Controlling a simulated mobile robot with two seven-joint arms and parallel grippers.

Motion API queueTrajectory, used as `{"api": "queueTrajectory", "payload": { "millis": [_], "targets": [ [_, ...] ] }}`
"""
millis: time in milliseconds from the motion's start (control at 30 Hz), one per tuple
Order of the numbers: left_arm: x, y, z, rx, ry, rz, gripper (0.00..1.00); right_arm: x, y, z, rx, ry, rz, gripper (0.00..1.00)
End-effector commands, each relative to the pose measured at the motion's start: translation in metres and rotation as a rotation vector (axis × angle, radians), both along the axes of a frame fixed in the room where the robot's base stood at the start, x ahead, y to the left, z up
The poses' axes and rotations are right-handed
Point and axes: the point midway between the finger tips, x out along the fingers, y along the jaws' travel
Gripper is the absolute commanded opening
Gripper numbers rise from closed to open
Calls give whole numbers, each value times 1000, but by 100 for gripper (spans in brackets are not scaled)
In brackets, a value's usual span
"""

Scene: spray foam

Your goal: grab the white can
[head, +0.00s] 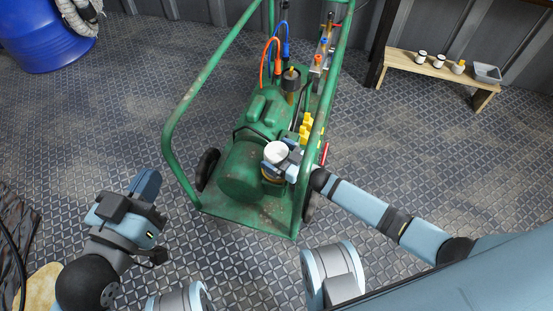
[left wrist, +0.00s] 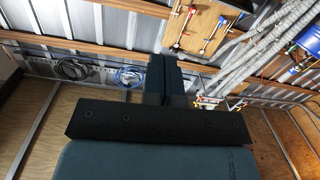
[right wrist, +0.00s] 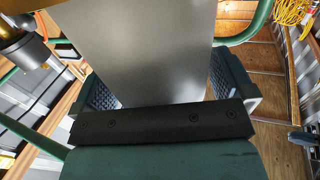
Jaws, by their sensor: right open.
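The white can (head: 277,151) stands on the green cart, beside the rounded green machine. In the right wrist view the can (right wrist: 150,50) fills the space between the two fingers as a pale grey surface. My right gripper (head: 280,163) is at the can with its fingers spread, one on each side of it. A small gap shows by the fingers, so it is around the can but not closed on it. My left gripper (head: 147,190) is away to the left of the cart, empty, with its fingers together in the left wrist view (left wrist: 164,80).
The green cart frame (head: 190,95) surrounds the machine (head: 244,170), its rails close to my right arm. Hoses and yellow fittings (head: 305,130) sit behind the can. A low wooden bench (head: 432,68) holds small containers. A blue drum (head: 45,35) stands back left.

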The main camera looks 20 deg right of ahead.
Motion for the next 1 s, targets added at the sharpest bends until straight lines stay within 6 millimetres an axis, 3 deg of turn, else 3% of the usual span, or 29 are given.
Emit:
{"api": "queueTrajectory", "payload": {
  "millis": [133, 333, 667, 867, 1000],
  "targets": [
    [-1, 0, 2, -3, -2, -1, 0, -1, 0, 1, -1, 1, 0, 98],
    [-2, -1, 0, -5, 5, -1, 0, -1, 0, 0, 0, 0, 0, 52],
    [-2, -1, 0, -6, 14, -1, 0, 0, 0, 5, 1, -2, 0, 50],
    [-3, -4, 7, -35, 59, -6, 0, 0, -1, 27, 2, -2, 1, 50],
    [-9, -6, 12, -74, 101, 4, 0, -1, -1, 52, 0, -4, 1, 50]
  ]
}}
